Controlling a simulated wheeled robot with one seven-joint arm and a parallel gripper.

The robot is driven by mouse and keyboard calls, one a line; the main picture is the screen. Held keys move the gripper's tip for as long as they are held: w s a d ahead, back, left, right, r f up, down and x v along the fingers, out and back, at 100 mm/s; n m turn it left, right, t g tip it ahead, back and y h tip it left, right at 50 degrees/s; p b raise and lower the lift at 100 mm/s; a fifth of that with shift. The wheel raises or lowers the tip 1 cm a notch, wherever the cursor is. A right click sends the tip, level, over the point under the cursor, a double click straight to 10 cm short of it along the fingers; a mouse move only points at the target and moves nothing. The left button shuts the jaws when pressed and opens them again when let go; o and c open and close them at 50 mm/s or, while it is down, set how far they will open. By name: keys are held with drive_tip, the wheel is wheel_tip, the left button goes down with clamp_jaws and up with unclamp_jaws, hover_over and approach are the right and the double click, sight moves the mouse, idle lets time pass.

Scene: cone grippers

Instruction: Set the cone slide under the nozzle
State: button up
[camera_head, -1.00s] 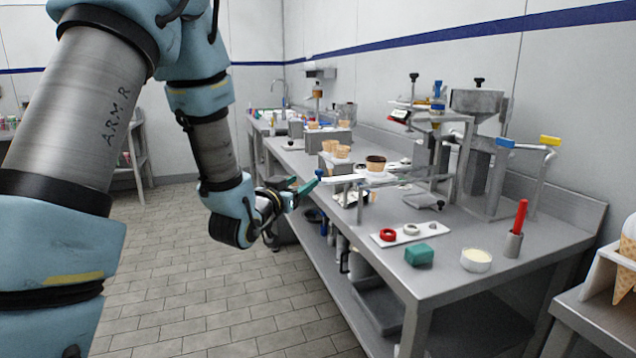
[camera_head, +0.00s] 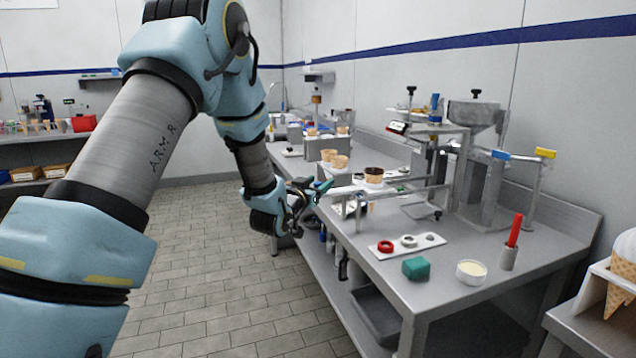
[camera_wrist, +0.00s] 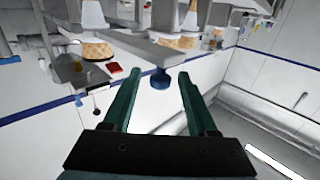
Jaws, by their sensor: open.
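The cone slide (camera_head: 347,191) is a pale flat bar sticking out over the table's left edge beside the dispensing machine (camera_head: 440,140). In the wrist view its bar (camera_wrist: 165,50) ends in a blue knob (camera_wrist: 161,80). My gripper (camera_head: 322,187) is at that outer end. In the wrist view my gripper (camera_wrist: 159,75) is open, with its green fingers on either side of the blue knob and visible gaps. A chocolate-rimmed cone cup (camera_head: 374,175) stands near the slide; I cannot tell whether it sits on it. I cannot make out the nozzle clearly.
More cone cups (camera_head: 334,160) stand farther back. Open floor (camera_head: 210,280) lies left of the table.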

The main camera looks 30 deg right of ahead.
clamp_jaws()
idle(0.3)
idle(1.1)
